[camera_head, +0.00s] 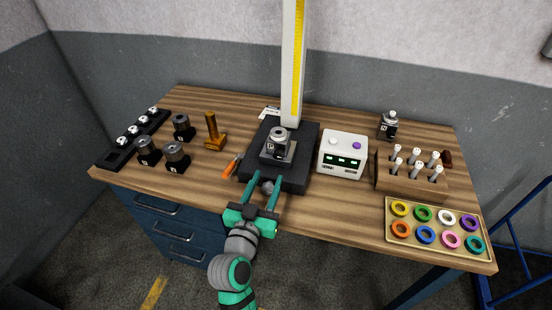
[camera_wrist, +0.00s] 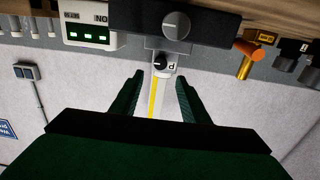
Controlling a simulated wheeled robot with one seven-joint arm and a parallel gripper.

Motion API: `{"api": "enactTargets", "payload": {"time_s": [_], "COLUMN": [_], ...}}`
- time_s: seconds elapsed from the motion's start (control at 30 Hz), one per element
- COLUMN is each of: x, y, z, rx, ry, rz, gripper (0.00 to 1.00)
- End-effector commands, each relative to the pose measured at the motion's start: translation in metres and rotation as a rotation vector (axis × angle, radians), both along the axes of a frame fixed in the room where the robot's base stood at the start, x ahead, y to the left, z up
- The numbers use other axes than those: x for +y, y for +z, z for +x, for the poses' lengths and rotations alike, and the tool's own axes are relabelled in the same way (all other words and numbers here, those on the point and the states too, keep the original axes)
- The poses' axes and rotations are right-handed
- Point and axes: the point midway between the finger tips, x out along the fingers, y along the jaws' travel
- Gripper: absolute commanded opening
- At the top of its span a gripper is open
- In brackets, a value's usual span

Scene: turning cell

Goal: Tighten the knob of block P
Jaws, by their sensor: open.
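Block P (camera_head: 277,148), a small grey and dark block with a letter P label and a round knob (camera_head: 278,133) on top, sits on the black base (camera_head: 300,177) at the middle of the table. The label also shows, upside down, on block P in the wrist view (camera_wrist: 172,67), straight beyond my fingers. My gripper (camera_head: 270,177) is open and empty, its two green fingers pointing at the front of the base, short of block P. A grey round knob on the base's front (camera_wrist: 176,25) shows between the fingers in the head view.
A tall white column with a yellow scale (camera_head: 293,65) rises behind block P. Left are black cylinder blocks (camera_head: 176,156), a brass part (camera_head: 214,133) and an orange handle (camera_head: 230,168). Right are a white display box (camera_head: 343,153), a wooden pin rack (camera_head: 410,181) and a ring tray (camera_head: 398,236).

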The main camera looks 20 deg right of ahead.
Motion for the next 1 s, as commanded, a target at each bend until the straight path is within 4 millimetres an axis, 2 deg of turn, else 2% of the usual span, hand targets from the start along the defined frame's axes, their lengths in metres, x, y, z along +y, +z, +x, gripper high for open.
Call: {"api": "enactTargets", "payload": {"time_s": [0.3, 0.5, 0.7, 1.0], "x": [-0.031, -0.047, -0.056, -0.056], "y": [0.001, 0.000, 0.000, 0.000], "z": [0.045, 0.067, 0.078, 0.079], "rx": [-0.003, -0.001, -0.001, -0.001], "ry": [0.001, 0.001, 0.000, 0.001], "rz": [0.001, -0.001, 0.000, 0.001], "gripper": [0.42, 0.42, 0.42, 0.42]}}
